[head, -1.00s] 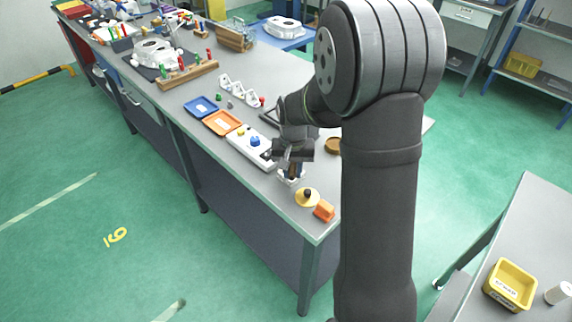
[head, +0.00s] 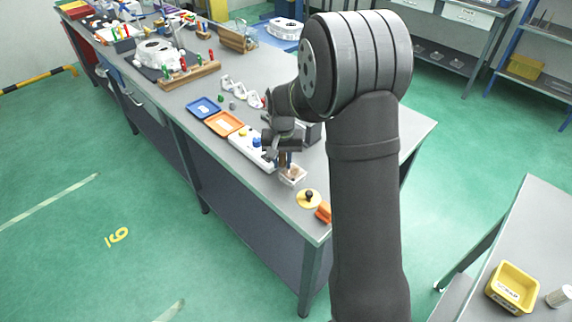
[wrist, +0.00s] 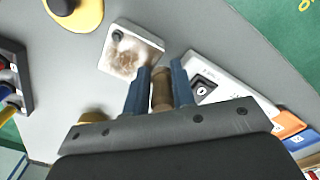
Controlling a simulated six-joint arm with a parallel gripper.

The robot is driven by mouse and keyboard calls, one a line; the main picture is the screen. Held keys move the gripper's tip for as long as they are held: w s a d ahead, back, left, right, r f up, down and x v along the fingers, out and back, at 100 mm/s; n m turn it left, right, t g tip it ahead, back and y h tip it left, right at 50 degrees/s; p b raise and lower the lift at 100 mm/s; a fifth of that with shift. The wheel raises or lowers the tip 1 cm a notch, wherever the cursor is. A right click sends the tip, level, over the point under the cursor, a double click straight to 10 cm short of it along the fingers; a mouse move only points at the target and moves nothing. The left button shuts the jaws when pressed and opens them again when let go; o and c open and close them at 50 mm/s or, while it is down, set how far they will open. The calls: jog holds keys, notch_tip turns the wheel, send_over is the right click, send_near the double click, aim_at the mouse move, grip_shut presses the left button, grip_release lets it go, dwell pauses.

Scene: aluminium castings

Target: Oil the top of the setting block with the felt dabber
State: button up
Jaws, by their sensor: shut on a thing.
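My gripper (head: 284,152) is shut on the felt dabber, a tan-brown cylinder (wrist: 162,90) upright between the blue fingers (wrist: 158,76) in the wrist view. In the head view the dabber's lower end shows just beside a small white tray (head: 293,176). The tray also shows in the wrist view (wrist: 130,50), with a brown stained pad and a dark knob at one corner. A white board (head: 250,145) lies to the left, with blue and yellow pieces on it; in the wrist view it (wrist: 238,80) carries a dark square with a pale ring. I cannot tell which piece is the setting block.
A yellow disc with a black knob (head: 308,198) and an orange block (head: 323,212) lie near the bench's front corner. Orange (head: 223,123) and blue (head: 203,107) trays lie beyond the board. A dark rack (wrist: 14,78) stands at the wrist view's left.

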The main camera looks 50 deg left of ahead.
aim_at(296, 176)
jog(key=shift+w+d+f, duration=0.1)
jog(key=shift+w+d, duration=0.15)
jog(key=shift+w, duration=0.1)
jog(key=shift+d+r, duration=0.2)
jog(key=shift+d, duration=0.6)
jog(key=shift+d+f, duration=0.2)
jog(key=shift+d, duration=0.95)
jog(key=shift+d+r, duration=0.15)
jog(key=shift+d, duration=1)
jog(key=shift+a+r, duration=0.25)
jog(key=shift+a, duration=0.95)
jog(key=shift+a+f, duration=0.2)
jog(key=shift+a, duration=0.6)
jog(key=shift+a+f, duration=0.15)
jog(key=shift+a, duration=0.6)
jog(key=shift+a+r, duration=0.6)
jog(key=shift+r, duration=3.4)
